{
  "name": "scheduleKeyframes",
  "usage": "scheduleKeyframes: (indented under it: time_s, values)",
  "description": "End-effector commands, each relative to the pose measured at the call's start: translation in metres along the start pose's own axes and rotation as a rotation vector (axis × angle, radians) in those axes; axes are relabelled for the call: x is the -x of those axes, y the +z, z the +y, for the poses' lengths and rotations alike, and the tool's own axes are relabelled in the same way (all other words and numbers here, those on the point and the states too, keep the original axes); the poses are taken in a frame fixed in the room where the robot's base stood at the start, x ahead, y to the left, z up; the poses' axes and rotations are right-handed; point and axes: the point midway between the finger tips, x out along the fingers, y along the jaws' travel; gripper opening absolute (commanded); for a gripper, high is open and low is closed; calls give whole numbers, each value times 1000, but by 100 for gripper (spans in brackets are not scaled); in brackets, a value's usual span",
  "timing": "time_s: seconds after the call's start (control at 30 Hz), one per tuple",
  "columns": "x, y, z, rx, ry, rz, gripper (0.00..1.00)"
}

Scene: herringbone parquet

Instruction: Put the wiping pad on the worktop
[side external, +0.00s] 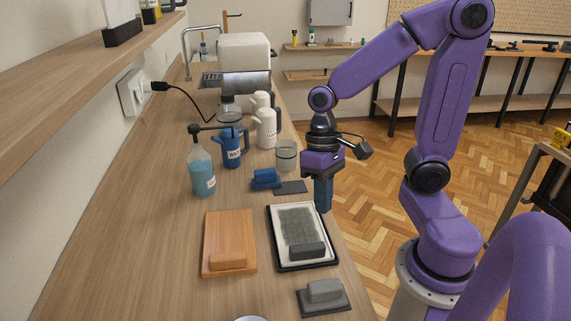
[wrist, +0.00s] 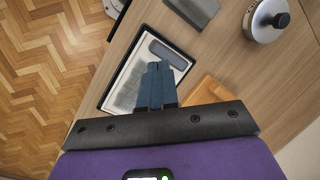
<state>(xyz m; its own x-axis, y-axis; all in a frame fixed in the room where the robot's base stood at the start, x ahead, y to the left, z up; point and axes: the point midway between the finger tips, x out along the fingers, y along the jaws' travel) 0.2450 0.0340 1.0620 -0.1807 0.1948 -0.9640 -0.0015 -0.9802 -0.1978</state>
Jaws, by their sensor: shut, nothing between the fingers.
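A dark grey block-shaped pad (side external: 307,250), which looks like the wiping pad, lies at the near end of a white tray with a black rim (side external: 274,240). The tray rests on the wooden worktop (side external: 160,270) and holds a grey-green sheet. In the wrist view the pad (wrist: 168,53) lies just beyond my fingertips. My gripper (side external: 323,210) points down beside the tray's far right corner, near the worktop's right edge. Its blue fingers (wrist: 157,68) are shut and empty. They hide part of the tray in the wrist view.
An orange-brown board with a block (side external: 228,235) lies left of the tray. A grey block on a dark plate (side external: 325,290) is nearer. A blue block (side external: 266,178), spray bottle (side external: 202,170), jugs and a glass (side external: 286,155) stand behind. Bare worktop lies left of the board.

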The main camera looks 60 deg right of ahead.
Motion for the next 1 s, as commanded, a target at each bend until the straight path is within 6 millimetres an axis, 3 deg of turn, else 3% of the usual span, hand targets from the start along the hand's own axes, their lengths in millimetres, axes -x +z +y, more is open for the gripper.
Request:
scheduleKeyframes:
  time_s: [0.27, 0.47, 0.73, 1.0]
  values:
    - [11, -52, 32, -575, -186, -26, 0]
    - [22, -88, 69, -975, -343, -39, 0]
    - [38, -124, 139, -1497, -595, -54, 0]
    - [52, -137, 222, -1942, -870, -62, 0]
